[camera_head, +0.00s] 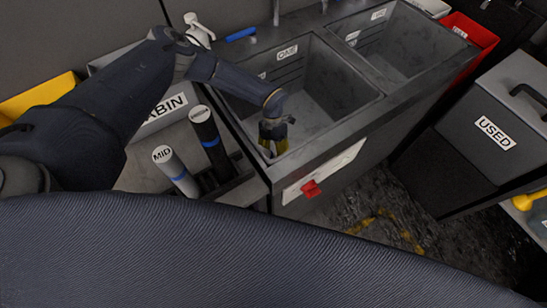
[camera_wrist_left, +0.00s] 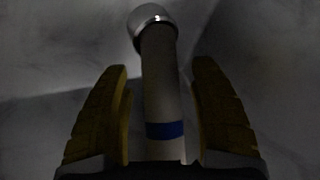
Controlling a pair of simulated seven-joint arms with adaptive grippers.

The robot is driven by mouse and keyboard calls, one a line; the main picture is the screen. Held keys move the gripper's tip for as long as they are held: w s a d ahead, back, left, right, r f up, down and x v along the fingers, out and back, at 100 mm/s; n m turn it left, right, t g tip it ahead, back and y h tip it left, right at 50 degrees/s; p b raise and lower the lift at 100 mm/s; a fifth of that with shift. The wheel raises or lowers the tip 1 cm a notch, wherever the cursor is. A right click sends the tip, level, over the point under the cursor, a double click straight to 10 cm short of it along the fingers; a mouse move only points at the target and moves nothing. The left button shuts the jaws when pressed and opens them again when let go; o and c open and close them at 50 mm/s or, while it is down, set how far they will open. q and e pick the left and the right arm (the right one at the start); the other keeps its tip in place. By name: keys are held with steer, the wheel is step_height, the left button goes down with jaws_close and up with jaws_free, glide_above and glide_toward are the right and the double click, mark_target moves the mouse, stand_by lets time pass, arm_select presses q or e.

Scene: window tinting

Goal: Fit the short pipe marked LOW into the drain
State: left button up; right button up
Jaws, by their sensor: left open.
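My left gripper (camera_head: 274,146) reaches down into the near left corner of the sink basin marked ONE (camera_head: 338,92). In the left wrist view my left gripper (camera_wrist_left: 162,92) is open, with one yellow-padded finger on each side of a pale pipe (camera_wrist_left: 161,85). The pipe has a blue band near the palm and a round, bright metal piece (camera_wrist_left: 152,22) at its far end. I cannot tell whether that piece is the drain or part of the pipe. No LOW mark shows. In the head view the gripper and arm hide the pipe. My right gripper is not in view.
A pipe marked MID (camera_head: 175,171) and a darker-topped pipe (camera_head: 210,141) stand in a rack left of the sink. A second basin (camera_head: 400,45) lies behind. A bin marked USED (camera_head: 493,130) stands right. A red handle (camera_head: 311,188) sits on the sink front.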

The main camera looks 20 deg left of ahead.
arm_select(q)
steer(key=shift+f, duration=0.1)
stand_by(0.3)
jaws_close()
stand_by(0.4)
